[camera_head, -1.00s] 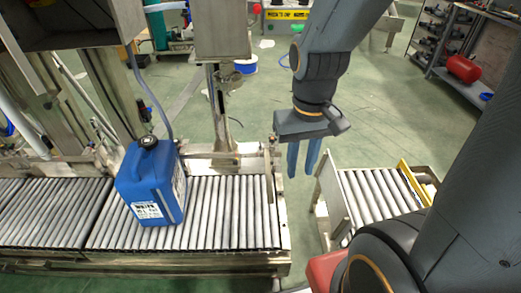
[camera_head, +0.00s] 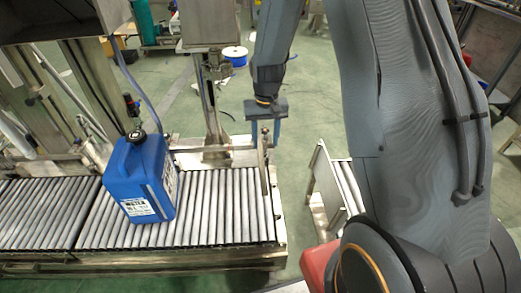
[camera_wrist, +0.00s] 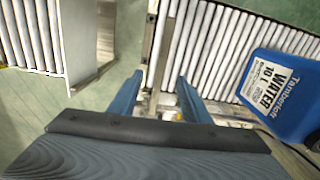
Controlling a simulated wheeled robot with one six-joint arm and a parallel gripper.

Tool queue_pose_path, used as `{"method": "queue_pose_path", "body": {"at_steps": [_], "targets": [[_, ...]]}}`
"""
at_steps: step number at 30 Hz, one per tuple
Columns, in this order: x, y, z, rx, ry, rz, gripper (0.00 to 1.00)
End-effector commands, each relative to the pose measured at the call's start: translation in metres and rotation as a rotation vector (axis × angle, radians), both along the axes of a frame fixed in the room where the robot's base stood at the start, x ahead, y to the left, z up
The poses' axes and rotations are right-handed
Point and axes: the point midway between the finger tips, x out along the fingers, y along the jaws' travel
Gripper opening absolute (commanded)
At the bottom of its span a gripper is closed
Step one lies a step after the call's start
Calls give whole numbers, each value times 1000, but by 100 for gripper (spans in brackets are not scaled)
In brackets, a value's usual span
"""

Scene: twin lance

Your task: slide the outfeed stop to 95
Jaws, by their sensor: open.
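The outfeed stop (camera_head: 264,172) is a thin upright metal plate with a small post, at the right end of the roller conveyor. It sits on a metal rail (camera_head: 238,148) along the conveyor's far side. Any scale marks are too small to read. My gripper (camera_head: 264,140) points down at the stop, with its two blue fingers apart on either side of the stop's post. I cannot tell whether either finger touches it. In the wrist view my gripper (camera_wrist: 158,82) is open, with metal parts of the stop and rail between and beyond the fingers; the gripper body hides some of them.
A separate short roller section (camera_head: 345,185) lies right, across a gap of green floor. A steel column (camera_head: 210,95) rises behind the rail.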

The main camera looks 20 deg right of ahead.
Motion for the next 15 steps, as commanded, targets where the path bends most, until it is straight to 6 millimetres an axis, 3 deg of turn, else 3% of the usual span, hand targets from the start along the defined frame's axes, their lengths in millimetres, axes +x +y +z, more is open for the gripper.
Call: {"method": "queue_pose_path", "body": {"at_steps": [1, 6, 10, 15], "targets": [[12, 0, -22, 0, 5, -8, 44], [43, -2, -72, -1, 3, -36, 44], [55, -3, -93, -1, 1, -47, 44], [58, -3, -101, -1, 0, -52, 44]]}}
